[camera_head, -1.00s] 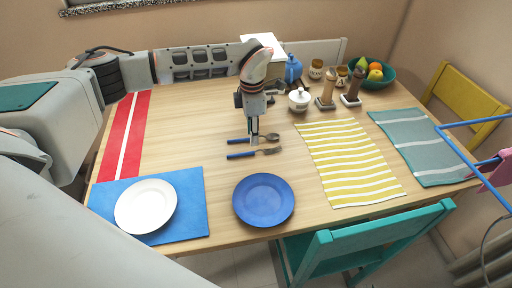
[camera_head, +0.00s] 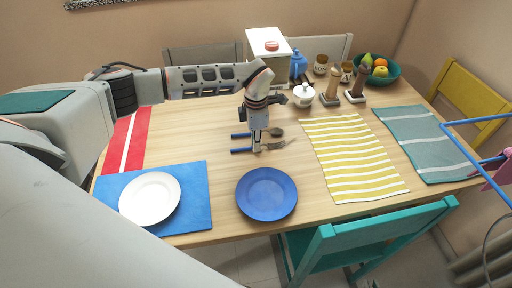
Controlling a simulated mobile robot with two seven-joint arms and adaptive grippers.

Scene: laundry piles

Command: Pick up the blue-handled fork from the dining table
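The blue-handled fork (camera_head: 241,151) lies on the wooden dining table (camera_head: 225,110), its handle to the left and its metal tines to the right. A blue-handled spoon (camera_head: 240,136) lies just behind it, roughly parallel. My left gripper (camera_head: 257,149) points down at the middle of the fork, its fingertips at the fork's neck. The fingers hide part of the fork and spoon. They look close together, but I cannot tell whether they are closed on the fork. The fork shows no clear lift off the table. My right gripper is not in view.
A blue plate (camera_head: 267,194) is in front of the fork. A white plate (camera_head: 150,199) lies on a blue mat (camera_head: 194,190) at left. A lidded white pot (camera_head: 304,95), shakers and a fruit bowl (camera_head: 391,76) stand behind right. A yellow striped cloth (camera_head: 352,158) lies to the right.

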